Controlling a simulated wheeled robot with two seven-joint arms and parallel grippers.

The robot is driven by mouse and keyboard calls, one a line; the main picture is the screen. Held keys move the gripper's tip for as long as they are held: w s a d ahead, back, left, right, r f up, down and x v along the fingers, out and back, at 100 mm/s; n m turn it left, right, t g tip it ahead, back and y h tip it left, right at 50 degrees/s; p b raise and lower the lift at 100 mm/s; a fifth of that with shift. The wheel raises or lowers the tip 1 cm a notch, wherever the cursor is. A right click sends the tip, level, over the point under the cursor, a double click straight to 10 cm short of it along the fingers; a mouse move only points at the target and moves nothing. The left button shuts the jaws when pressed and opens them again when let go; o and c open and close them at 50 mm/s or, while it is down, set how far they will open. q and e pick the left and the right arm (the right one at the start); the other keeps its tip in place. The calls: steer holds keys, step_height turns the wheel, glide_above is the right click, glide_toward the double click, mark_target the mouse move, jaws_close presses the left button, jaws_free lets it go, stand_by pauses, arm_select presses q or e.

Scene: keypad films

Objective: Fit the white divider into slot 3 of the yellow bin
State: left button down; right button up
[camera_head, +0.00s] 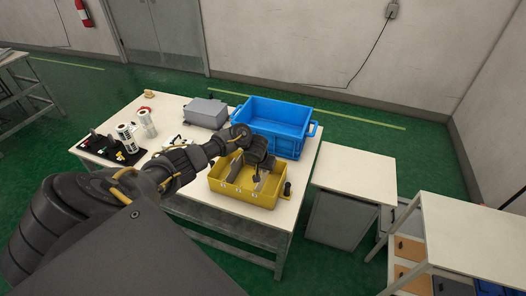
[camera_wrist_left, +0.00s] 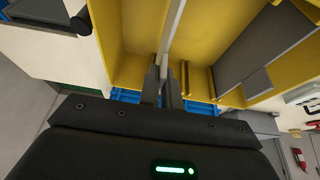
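The yellow bin (camera_head: 240,196) stands at the front right of the table, and its yellow inside with upright ribs fills much of the left wrist view (camera_wrist_left: 133,70). My left gripper (camera_wrist_left: 163,90) reaches down into the bin, and the gripper also shows in the head view (camera_head: 259,172). Its fingers are close together on the thin white divider (camera_wrist_left: 173,32), seen edge-on. The divider is at least partly inside the bin. I cannot tell which slot it lines up with or whether it is seated. My right gripper is not in view.
A dark grey panel (camera_wrist_left: 262,42) stands inside the bin, right of the divider in the wrist view. A blue crate (camera_head: 273,123) stands behind the bin. A grey box (camera_head: 206,113) and white rolls (camera_head: 127,137) lie farther left. A small black object (camera_head: 288,188) is by the bin's right side.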

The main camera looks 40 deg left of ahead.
arm_select(q)
steer(key=shift+f+b, duration=0.5)
steer(key=shift+f, duration=0.4)
steer(key=c, duration=1.5)
jaws_free()
steer(key=shift+c, duration=0.2)
steer(key=p+v, duration=0.3)
steer(key=v, duration=0.7)
steer(key=shift+s+r, duration=0.15)
steer(key=shift+r, duration=0.2)
steer(key=shift+d, duration=0.1)
